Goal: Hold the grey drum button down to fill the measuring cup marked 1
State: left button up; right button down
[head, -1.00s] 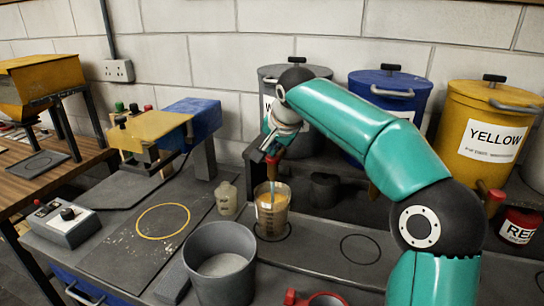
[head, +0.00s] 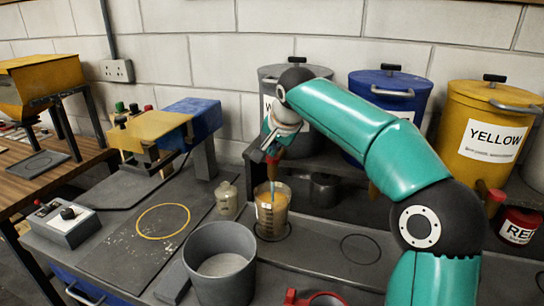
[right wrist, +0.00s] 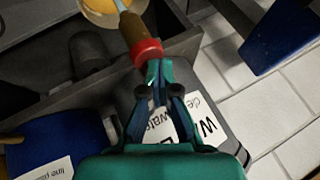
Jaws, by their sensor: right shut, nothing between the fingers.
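The grey drum (head: 282,75) stands at the back, its label mostly hidden by my right arm. Its tap has a red button (right wrist: 147,52) on a brown spout (right wrist: 133,28). My right gripper (head: 272,148) is shut and empty, its fingertips at the red button; the right wrist view shows them against it. A thin bluish stream falls from the spout into the clear measuring cup (head: 271,218), which holds orange-tan liquid and stands upright below. I cannot read a number on the cup. My left gripper is not in view.
A blue drum (head: 388,88), a yellow drum (head: 474,125) and a red container (head: 518,226) stand to the right. A grey bucket (head: 220,262), a small bottle (head: 227,197) and a red-handled item (head: 316,298) are near the cup. An empty ring (head: 360,249) lies right of the cup.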

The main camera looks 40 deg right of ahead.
aim_at(274, 157)
jog(key=shift+r, duration=0.1)
jog(key=shift+r+p, duration=0.8)
jog(key=shift+p, duration=0.1)
jog(key=shift+r, duration=0.1)
notch_tip(274, 157, up, 5)
jog(key=p, duration=0.4)
jog(key=shift+p, duration=0.4)
dwell(0.9)
